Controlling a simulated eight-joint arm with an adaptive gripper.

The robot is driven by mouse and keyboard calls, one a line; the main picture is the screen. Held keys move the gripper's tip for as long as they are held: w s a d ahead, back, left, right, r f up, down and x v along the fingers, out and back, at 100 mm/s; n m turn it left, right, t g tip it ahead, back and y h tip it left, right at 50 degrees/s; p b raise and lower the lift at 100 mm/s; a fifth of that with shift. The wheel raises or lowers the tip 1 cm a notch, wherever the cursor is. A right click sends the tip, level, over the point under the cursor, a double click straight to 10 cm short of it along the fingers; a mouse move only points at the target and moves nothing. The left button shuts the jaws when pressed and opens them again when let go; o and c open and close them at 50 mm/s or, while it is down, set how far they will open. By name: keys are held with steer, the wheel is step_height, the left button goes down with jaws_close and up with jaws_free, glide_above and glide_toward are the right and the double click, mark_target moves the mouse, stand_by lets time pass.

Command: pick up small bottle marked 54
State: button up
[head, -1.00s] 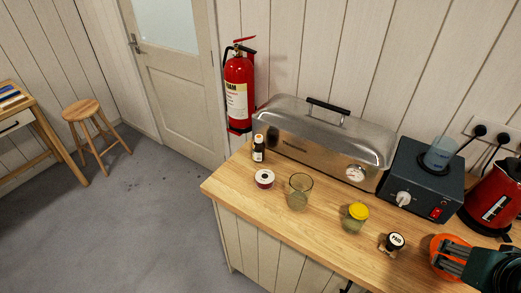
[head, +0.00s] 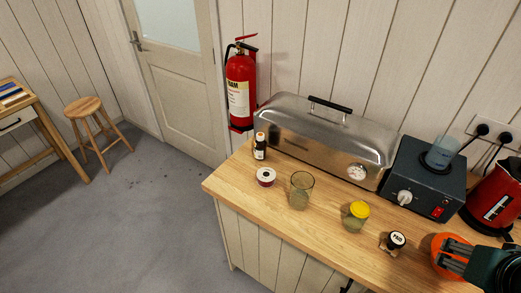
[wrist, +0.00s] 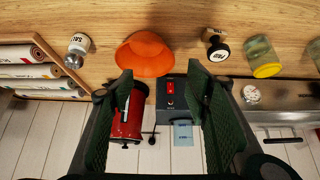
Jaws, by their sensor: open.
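No marking 54 can be read in either view. A small dark bottle with a pale cap and white label (head: 260,148) stands upright at the counter's far left end, beside the steel box; its label is too small to read. A small jar with a black lettered lid (head: 396,241) stands near the front right; the wrist view also shows it (wrist: 216,46). A small lettered jar (wrist: 79,47) is at the upper left of the wrist view. My gripper (head: 455,257) is at the lower right, by the orange bowl. Its fingers (wrist: 162,85) are apart and empty.
An orange bowl (wrist: 144,57) and red kettle (head: 497,197) are near my gripper. A yellow-lidded jar (head: 355,217), glass (head: 301,190) and white-topped tin (head: 266,176) stand along the counter (head: 240,190). A steel box (head: 320,140) and dark unit (head: 425,180) line the wall.

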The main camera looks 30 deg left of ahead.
steer(key=w+a+r+g+y+p, duration=0.1)
steer(key=w+a+r+p, duration=0.3)
steer(key=w+a+r, duration=0.55)
steer(key=w+a+r+m+g+p, duration=0.1)
steer(key=w+a+r+g+p, duration=0.1)
steer(key=w+a+r, duration=0.4)
steer(key=m+g+h+p, duration=0.1)
steer(key=m+g+p, duration=0.25)
steer(key=p, duration=0.75)
glide_above(260, 135)
step_height(260, 135, down, 10)
steer(key=shift+g, duration=0.35)
step_height(260, 135, down, 9)
steer(key=shift+w+f, duration=0.1)
steer(key=shift+w, duration=0.05)
steer(key=shift+f, duration=0.45)
